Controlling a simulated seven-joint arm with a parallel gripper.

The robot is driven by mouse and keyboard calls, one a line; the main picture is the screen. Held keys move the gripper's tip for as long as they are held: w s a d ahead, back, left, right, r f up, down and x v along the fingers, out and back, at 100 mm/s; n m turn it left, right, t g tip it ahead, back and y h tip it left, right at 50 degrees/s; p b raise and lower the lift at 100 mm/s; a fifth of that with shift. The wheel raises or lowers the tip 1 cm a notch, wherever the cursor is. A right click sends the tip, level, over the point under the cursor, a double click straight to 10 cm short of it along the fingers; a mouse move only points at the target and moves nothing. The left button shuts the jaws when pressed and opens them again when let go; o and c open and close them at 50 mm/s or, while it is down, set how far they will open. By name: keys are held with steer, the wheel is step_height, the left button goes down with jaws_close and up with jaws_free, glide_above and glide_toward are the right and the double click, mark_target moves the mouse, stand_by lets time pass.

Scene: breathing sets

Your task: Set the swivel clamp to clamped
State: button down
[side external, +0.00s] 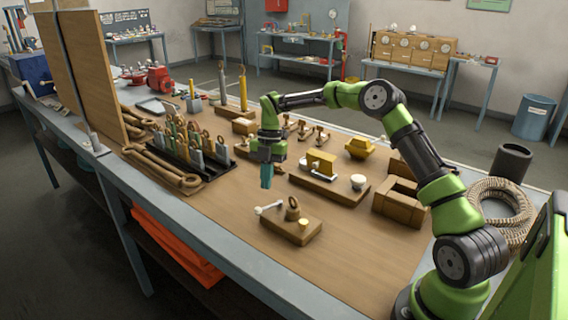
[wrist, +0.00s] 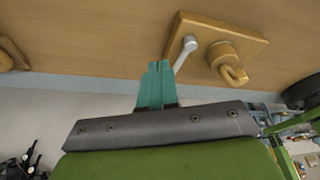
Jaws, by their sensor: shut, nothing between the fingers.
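What looks like the swivel clamp sits on a small wooden base (side external: 283,232) near the front of the bench. A pale grey lever (side external: 268,208) with a rounded end sticks out to the left from it, and a brown ring-topped post (side external: 292,209) stands beside the lever. In the wrist view the lever (wrist: 185,53) and the ring piece (wrist: 226,63) show on the base (wrist: 196,24). My gripper (side external: 266,185) points down above and behind the lever, apart from it. Its teal fingers (wrist: 158,70) are shut and empty, just left of the lever in the wrist view.
A wooden board (side external: 345,196) with a yellow block and white knob lies behind the clamp. A black rack (side external: 205,176) of upright tagged tools stands to the left. A wooden box (side external: 399,207) and rope coil (side external: 502,205) are at right. Bench surface in front is clear.

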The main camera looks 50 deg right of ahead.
mark_target(268, 206)
steer(key=a+f, duration=0.1)
steer(key=s+a+f, duration=0.1)
steer(key=a, duration=0.1)
steer(key=shift+s, duration=0.1)
steer(key=shift+s+a+f, duration=0.1)
steer(key=shift+s+a, duration=0.1)
steer(key=shift+a, duration=0.35)
